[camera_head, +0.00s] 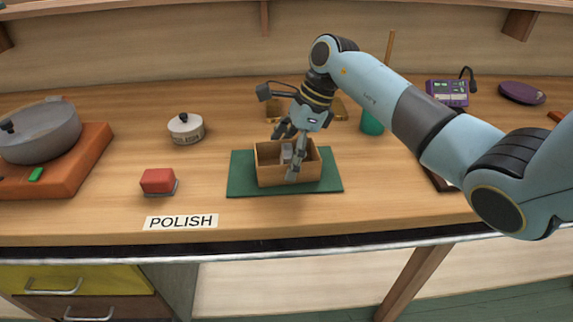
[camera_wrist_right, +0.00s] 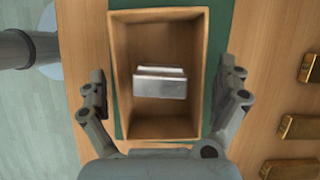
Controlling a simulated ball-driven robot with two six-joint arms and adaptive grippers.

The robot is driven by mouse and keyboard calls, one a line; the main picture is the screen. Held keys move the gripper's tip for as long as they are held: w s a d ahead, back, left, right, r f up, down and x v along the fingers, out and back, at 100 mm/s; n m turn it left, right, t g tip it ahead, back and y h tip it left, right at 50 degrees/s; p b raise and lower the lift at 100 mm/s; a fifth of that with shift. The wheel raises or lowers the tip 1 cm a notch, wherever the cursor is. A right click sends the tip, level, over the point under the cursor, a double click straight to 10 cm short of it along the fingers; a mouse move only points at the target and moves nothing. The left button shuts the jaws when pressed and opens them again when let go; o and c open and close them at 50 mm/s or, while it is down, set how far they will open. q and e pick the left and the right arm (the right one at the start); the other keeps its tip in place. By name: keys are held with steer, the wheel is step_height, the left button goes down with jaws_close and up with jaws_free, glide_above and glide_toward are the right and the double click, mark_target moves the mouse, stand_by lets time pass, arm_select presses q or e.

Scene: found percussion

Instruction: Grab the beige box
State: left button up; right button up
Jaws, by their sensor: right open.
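The beige box (camera_head: 273,177) is an open-topped wooden box on a green mat (camera_head: 240,178), near the middle of the table. It also fills the middle of the right wrist view (camera_wrist_right: 199,60). A grey metallic piece (camera_wrist_right: 160,88) lies inside it. My right gripper (camera_head: 287,153) is open and reaches down over the box, one finger toward its far side and one in front of its near wall. In the right wrist view the fingers stand on either side of the box, with its long walls between them. Contact with the walls cannot be told. My left gripper is not in view.
A red block (camera_head: 158,181) and a white lidded pot (camera_head: 186,128) stand left of the box. A large grey pan (camera_head: 45,133) stands at far left. A green cup (camera_head: 372,123) is behind my right arm. Several brass-coloured blocks (camera_wrist_right: 300,127) lie beside the box. The POLISH label (camera_head: 181,222) is at the front.

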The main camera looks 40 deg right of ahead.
steer(key=shift+c, duration=0.4)
steer(key=c, duration=1)
steer(key=shift+c, duration=0.2)
